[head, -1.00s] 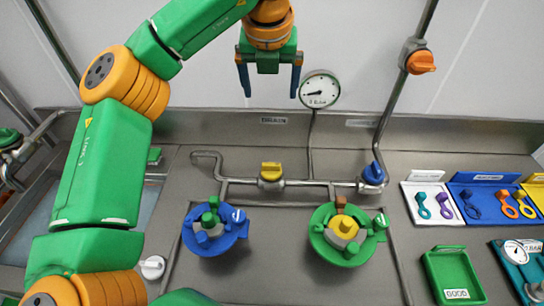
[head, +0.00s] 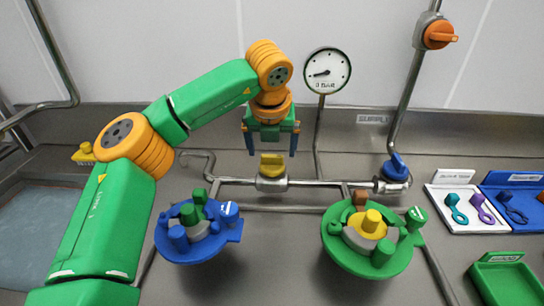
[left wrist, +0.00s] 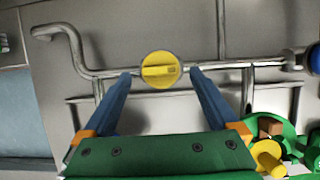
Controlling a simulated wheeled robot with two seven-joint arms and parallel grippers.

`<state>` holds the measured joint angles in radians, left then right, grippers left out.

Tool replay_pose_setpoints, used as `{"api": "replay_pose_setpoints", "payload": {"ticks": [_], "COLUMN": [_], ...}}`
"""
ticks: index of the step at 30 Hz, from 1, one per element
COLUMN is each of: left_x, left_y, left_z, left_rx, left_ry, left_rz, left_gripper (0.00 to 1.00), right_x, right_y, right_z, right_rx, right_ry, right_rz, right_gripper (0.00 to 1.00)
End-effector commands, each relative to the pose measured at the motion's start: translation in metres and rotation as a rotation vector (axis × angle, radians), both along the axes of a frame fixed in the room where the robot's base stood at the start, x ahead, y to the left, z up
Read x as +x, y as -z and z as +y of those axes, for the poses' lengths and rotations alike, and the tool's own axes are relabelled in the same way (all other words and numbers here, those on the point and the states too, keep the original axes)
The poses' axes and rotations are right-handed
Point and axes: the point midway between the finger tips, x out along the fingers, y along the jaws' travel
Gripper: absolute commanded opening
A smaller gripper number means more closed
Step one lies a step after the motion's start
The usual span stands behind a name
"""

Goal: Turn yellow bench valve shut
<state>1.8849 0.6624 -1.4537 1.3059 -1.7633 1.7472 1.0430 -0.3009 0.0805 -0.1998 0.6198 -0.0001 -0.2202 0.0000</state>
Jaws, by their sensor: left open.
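The yellow bench valve (head: 271,165) sits on the horizontal steel pipe on the bench. In the left wrist view, the yellow valve (left wrist: 160,70) shows as a round knob with a raised bar lying roughly along the pipe. My left gripper (head: 272,152) is open and empty, pointing down above the valve in the head view. In the left wrist view, the two blue fingers of the left gripper (left wrist: 160,74) appear one on each side of the knob, apart from it. I cannot tell the exact height gap. My right gripper is not in view.
A blue valve (head: 396,169) is at the pipe's right end. A blue fixture (head: 198,235) and a green fixture (head: 367,240) stand in front of the pipe. A round gauge (head: 327,72) rises behind. An orange valve (head: 439,35) is on the upper right pipe.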

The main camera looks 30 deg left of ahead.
Motion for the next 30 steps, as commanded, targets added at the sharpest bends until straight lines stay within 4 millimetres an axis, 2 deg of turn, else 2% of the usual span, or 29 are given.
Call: {"api": "replay_pose_setpoints", "payload": {"ticks": [4, 11, 12, 21, 30], "left_x": [0.006, 0.008, 0.007, 0.007, 0.007], "left_y": [0.016, 0.02, 0.02, 0.019, 0.02], "left_z": [0.003, 0.004, 0.004, 0.004, 0.004], "left_rx": [0.001, 0.001, 0.001, 0.001, 0.0], "left_ry": [0.001, 0.001, 0.001, 0.001, 0.042], "left_rz": [0.001, -0.001, -0.001, -0.001, 0.0], "left_gripper": [0.94, 0.94, 0.91, 0.1, 0.08], "right_x": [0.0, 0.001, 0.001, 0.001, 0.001], "right_y": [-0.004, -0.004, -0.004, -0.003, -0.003], "right_z": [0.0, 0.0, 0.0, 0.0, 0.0], "right_rx": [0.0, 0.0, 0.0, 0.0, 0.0], "right_ry": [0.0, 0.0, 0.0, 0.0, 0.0], "right_rz": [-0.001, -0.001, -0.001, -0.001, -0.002], "right_gripper": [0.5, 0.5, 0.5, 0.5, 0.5]}}
